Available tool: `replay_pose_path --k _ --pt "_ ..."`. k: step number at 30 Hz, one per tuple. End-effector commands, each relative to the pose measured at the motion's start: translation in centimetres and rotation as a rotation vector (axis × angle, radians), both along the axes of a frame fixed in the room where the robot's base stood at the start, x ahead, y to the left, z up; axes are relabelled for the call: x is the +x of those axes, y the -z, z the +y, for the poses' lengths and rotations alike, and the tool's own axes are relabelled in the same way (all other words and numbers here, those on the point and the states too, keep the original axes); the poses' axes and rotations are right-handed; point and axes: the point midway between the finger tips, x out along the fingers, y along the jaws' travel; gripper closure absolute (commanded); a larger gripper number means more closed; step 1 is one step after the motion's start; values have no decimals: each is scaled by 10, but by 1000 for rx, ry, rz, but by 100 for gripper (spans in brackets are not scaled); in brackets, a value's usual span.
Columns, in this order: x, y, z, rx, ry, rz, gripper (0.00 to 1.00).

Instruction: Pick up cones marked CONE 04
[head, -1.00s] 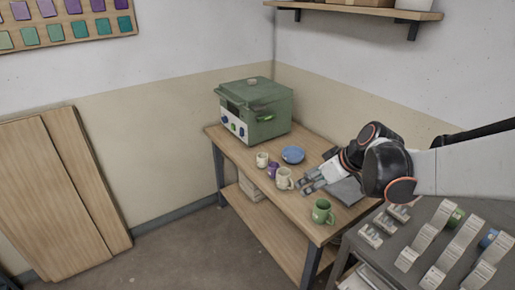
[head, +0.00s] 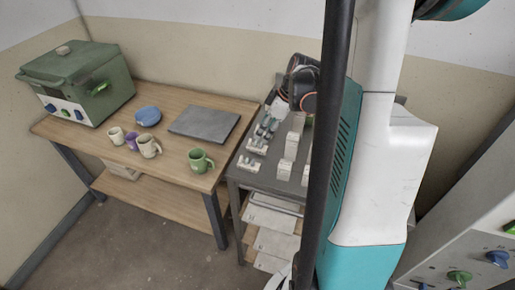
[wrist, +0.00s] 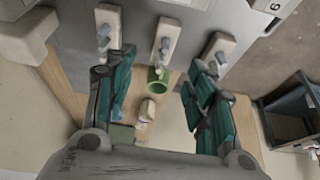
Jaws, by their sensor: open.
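My gripper (wrist: 163,68) is open and empty in the wrist view, its teal fingers spread apart. In the head view my gripper (head: 267,126) is over the left part of the grey cart. Pale holders with small upright grey cones stand on the cart: a left cone (wrist: 103,36), a middle cone (wrist: 165,46) and a right cone (wrist: 221,58) show in the wrist view, beyond or beside the fingertips. A holder (head: 257,146) also shows in the head view. I cannot read CONE 04 on any of them. My own body hides the cart's right part.
Taller white blocks (head: 285,168) stand on the grey cart (head: 247,178). On the wooden table (head: 178,165) to the left are a green mug (head: 200,160), other cups, a blue dish (head: 148,115), a grey slab (head: 204,123) and a green kiln (head: 80,80).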

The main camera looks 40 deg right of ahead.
Motion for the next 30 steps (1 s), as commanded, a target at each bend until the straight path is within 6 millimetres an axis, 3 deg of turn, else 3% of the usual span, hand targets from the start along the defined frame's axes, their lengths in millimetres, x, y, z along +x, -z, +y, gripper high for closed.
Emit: replay_pose_path --k 3,11,21,28,29,30 --pt "6 16 3 0 -1 0 50" --pt "10 28 7 0 -1 0 50" --pt "25 68 18 0 -1 0 50" --pt "25 69 19 0 1 0 50" --pt "25 69 19 0 1 0 52" --pt "25 69 19 0 1 0 61"
